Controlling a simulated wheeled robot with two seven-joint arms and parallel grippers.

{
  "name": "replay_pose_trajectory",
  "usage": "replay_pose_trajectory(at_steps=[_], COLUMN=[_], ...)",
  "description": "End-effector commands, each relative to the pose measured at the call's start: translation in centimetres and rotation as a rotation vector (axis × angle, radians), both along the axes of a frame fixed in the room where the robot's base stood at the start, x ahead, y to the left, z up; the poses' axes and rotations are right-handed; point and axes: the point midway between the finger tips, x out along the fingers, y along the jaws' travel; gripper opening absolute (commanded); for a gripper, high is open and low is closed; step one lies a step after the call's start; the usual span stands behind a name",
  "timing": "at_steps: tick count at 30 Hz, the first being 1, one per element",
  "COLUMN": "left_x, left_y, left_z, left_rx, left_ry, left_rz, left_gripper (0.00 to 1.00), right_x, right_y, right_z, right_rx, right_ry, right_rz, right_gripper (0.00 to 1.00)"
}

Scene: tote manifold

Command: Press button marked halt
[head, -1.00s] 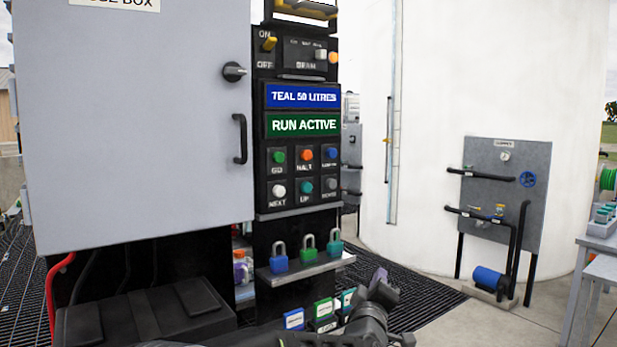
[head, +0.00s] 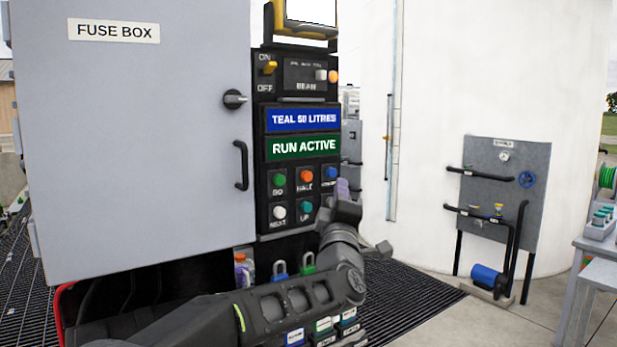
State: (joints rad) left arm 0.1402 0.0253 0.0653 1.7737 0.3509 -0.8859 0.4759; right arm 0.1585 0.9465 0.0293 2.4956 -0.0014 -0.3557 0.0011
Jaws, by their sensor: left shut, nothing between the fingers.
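The orange button marked HALT (head: 306,175) is in the top row of the black button panel, between the green GO button (head: 279,180) and a blue button (head: 331,173). The white NEXT button (head: 279,212) and teal UP button (head: 306,208) are below. My left gripper (head: 342,190) is shut and empty, at the panel's lower right. It is right of and slightly below the HALT button, apart from it in the picture. It hides the lower-right button; its distance from the panel is unclear. My right gripper is not in view.
A green display (head: 303,147) reads RUN ACTIVE, under a blue display (head: 302,119) reading TEAL 50 LITRES. The grey fuse box (head: 130,150) stands left, its black handle (head: 241,165) projecting near the panel. Padlocks (head: 279,271) sit below the panel, partly behind my arm.

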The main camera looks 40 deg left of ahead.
Motion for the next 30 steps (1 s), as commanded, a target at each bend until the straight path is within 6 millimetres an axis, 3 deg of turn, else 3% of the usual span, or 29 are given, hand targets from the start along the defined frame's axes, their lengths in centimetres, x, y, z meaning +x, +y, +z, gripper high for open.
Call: replay_pose_trajectory(at_steps=[8, 18, 21, 30], left_x=[0.5, 1.7, 2.1, 2.5], left_y=[1.7, 6.0, 7.0, 8.4], left_z=[0.1, 0.2, -0.2, -0.1], left_rx=[0.001, 0.000, 0.001, 0.000], left_ry=[0.002, 0.003, 0.000, 0.001], left_rz=[0.003, 0.003, 0.000, 0.001], left_gripper=[0.00, 0.00, 0.00, 0.00], right_x=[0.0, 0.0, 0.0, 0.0], right_y=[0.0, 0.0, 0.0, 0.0], right_z=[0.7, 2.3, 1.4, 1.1], right_rx=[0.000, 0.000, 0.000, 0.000], right_ry=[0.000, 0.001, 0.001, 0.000], right_rz=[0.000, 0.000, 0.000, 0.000], right_gripper=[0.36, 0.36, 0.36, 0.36])
